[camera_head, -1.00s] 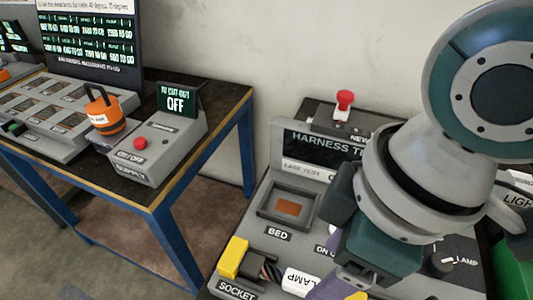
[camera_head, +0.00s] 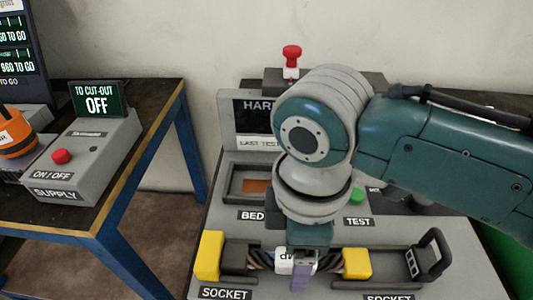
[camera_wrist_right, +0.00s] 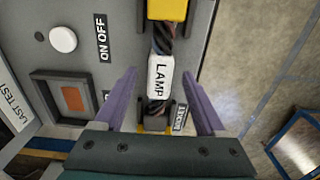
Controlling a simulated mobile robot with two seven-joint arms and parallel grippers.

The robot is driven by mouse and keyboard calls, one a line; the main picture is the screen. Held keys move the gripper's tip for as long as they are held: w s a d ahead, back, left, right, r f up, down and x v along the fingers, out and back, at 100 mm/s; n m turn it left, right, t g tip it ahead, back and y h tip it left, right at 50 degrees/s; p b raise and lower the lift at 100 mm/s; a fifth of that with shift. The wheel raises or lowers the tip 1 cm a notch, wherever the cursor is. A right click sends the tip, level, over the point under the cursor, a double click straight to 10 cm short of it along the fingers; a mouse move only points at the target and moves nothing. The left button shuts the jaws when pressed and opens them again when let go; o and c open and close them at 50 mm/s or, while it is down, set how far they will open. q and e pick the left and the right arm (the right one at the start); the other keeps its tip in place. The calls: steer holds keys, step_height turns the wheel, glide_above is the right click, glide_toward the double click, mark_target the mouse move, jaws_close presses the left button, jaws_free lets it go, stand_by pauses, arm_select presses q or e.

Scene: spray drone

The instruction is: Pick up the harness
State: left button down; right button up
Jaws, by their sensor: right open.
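The harness is a dark braided cable with a white LAMP label (camera_head: 284,262) and yellow end plugs, one at the left (camera_head: 208,256) and one at the right (camera_head: 356,263). It lies across the front of the test bench between two sockets. In the right wrist view the label (camera_wrist_right: 160,75) sits between the purple fingers. My right gripper (camera_head: 302,280) is over the middle of the harness, with its arm coming from the right; it also shows in the wrist view (camera_wrist_right: 160,78), open, one finger on each side of the cable, apart from it. My left gripper is not in view.
The grey test bench has a recessed bed (camera_head: 256,185), a right socket bracket (camera_head: 428,254), a green button (camera_head: 357,195) and a red-topped switch (camera_head: 291,56) behind. A blue-framed table with a supply box (camera_head: 85,165) stands at left, a floor gap between.

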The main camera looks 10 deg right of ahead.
steer(key=shift+f, duration=0.4)
steer(key=shift+c, duration=0.4)
jaws_close()
steer(key=shift+r, duration=0.1)
